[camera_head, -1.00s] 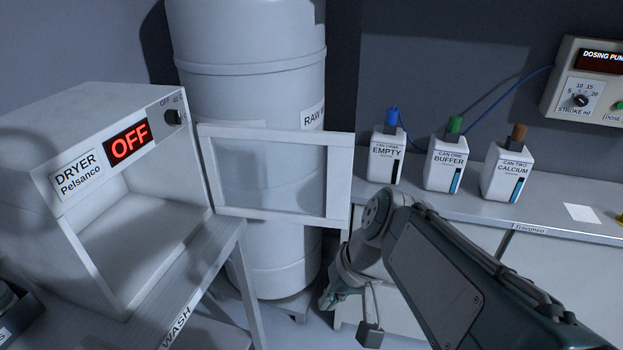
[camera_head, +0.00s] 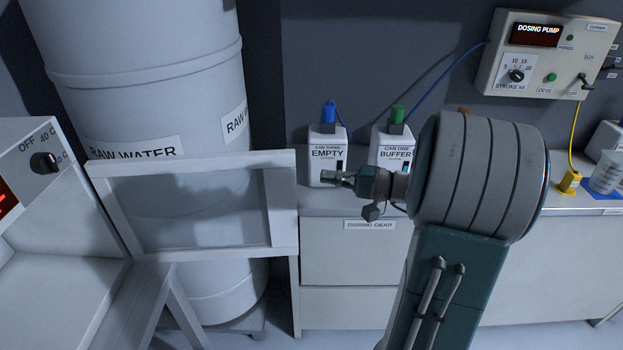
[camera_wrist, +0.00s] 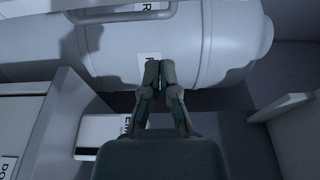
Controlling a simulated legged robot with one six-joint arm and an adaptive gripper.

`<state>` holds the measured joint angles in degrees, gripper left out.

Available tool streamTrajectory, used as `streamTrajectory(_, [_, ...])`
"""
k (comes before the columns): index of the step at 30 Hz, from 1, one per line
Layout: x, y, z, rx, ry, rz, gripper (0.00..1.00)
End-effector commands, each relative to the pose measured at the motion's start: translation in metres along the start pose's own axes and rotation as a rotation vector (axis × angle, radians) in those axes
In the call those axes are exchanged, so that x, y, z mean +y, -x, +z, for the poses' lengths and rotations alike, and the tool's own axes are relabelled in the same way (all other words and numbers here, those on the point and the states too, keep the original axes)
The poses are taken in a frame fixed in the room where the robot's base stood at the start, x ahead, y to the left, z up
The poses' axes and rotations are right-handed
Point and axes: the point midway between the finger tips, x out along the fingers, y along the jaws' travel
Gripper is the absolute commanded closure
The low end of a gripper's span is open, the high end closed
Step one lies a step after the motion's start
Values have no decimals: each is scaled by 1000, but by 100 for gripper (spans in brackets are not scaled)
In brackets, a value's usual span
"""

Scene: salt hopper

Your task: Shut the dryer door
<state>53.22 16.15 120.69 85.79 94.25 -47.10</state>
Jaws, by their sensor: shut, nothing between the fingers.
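The dryer (camera_head: 62,225) stands at the left edge of the head view, partly cut off, with its front uncovered. Its door (camera_head: 282,205), a pale frame with a see-through pane, hangs wide open to the right of the body. My gripper (camera_head: 330,178) points left, just right of the door's free edge in the picture; a small gap shows between them, and their depth difference is hard to tell. In the wrist view my gripper's fingers (camera_wrist: 161,75) are together with nothing between them. The door is not clearly identifiable there.
The raw water drum (camera_head: 145,70) stands behind the door. The counter (camera_head: 318,199) on the right holds the empty can (camera_head: 326,157) and the buffer can (camera_head: 391,150), close behind my gripper. The dosing pump (camera_head: 545,60) is on the wall. Floor shows below the counter.

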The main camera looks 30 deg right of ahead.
Motion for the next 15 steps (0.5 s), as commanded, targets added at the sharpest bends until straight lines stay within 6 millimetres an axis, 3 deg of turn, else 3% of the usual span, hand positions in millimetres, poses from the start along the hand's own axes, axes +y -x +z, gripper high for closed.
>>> streamTrajectory(13, [0,-87,3,-7,-1,5,100])
streamTrajectory(15, [0,-80,16,0,0,5,100])
